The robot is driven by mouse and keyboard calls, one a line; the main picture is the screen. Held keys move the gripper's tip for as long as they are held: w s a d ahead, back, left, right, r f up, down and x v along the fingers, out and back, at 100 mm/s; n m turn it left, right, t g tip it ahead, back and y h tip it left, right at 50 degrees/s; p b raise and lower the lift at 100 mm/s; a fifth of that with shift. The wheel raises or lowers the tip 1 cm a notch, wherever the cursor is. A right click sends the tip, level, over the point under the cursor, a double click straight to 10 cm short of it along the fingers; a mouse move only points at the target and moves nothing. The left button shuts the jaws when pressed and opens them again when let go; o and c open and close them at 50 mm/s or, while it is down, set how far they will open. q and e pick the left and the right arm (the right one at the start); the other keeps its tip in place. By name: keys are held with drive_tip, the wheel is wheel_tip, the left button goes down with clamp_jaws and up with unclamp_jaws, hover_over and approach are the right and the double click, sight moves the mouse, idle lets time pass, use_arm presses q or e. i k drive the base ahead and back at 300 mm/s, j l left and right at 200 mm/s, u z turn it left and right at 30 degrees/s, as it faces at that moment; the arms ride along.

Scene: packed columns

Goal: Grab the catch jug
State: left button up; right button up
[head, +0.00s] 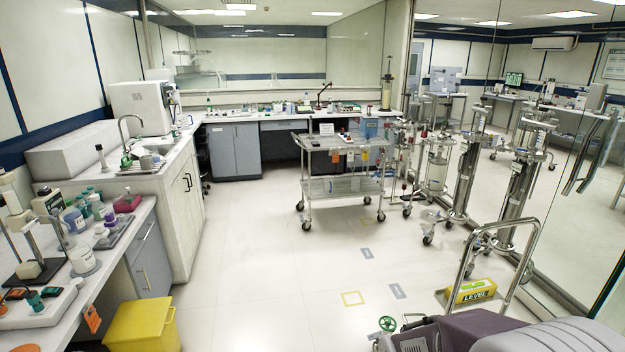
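I cannot single out a catch jug for certain in the head view. A whitish tub-like vessel (84,260) stands on the left bench among bottles; whether it is a jug I cannot tell. Several steel column stands are at the right, and a clear cylindrical vessel (437,174) shows in one of them. Any jug under the columns is too small or hidden to make out. Neither of my grippers is in view.
The left bench (140,215) holds bottles and a stand; a yellow bin (140,326) is beside it. A steel trolley (340,187) stands mid-room.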

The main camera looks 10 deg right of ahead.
sight(328, 181)
drive_tip(key=i, duration=2.5)
drive_tip(key=i+z, duration=0.5)
drive_tip(key=i, duration=0.15)
drive_tip(key=i+j+z, duration=0.25)
drive_tip(key=i+z, duration=0.25)
drive_tip(key=i+l+z, duration=0.2)
drive_tip(key=i+z, duration=0.25)
drive_tip(key=i+l+z, duration=0.1)
drive_tip(key=i+z, duration=0.85)
drive_tip(key=k+u, duration=0.1)
drive_tip(key=u, duration=2.1)
drive_tip(key=i+l+u, duration=0.2)
drive_tip(key=i+u, duration=0.2)
drive_tip(key=i, duration=0.25)
